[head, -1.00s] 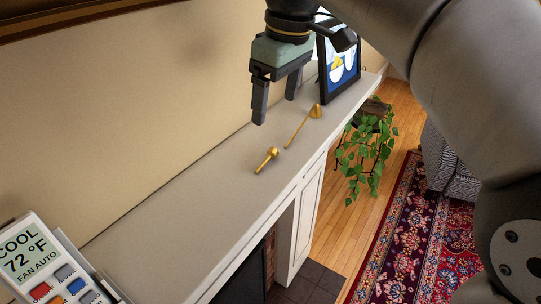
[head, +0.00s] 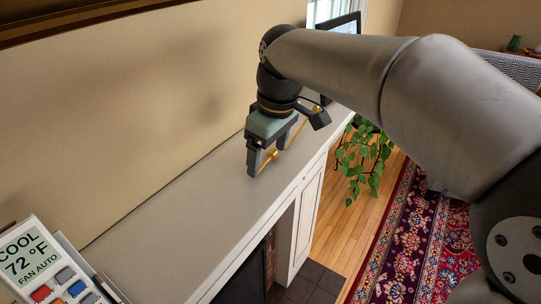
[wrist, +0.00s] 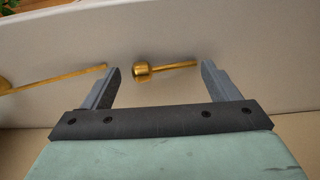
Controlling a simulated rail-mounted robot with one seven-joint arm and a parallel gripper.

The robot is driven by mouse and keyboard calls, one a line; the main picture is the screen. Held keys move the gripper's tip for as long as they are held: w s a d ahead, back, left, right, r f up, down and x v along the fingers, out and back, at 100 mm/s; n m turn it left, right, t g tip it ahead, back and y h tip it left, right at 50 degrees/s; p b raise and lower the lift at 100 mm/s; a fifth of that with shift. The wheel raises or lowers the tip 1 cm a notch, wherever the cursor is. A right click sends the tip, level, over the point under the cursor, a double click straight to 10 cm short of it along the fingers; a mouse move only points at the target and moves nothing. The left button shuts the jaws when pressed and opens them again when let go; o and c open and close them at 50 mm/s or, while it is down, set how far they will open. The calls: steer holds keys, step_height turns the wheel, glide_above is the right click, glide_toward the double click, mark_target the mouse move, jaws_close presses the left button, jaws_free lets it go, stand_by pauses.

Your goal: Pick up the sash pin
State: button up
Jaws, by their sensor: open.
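The sash pin (head: 265,163), which I take to be the short brass pin with a round head, lies on the grey mantel top (head: 190,205). My gripper (head: 267,160) is low over it, fingers pointing down, open and empty. In the wrist view, the pin (wrist: 172,67) lies crosswise between the two fingertips, its ball head nearer the left finger. Neither finger visibly touches it. In the head view, the fingers partly hide the pin.
A longer brass rod with a cone end (head: 305,125) lies close by; in the wrist view it (wrist: 60,78) reaches near the left finger. A dark-framed picture (head: 340,25) stands behind my arm. A thermostat-like panel (head: 35,255) is near left. The mantel between is clear.

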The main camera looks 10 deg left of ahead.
steer(key=c, duration=1.4)
steer(key=shift+d+f, duration=0.1)
steer(key=shift+c, duration=0.8)
steer(key=shift+s, duration=0.1)
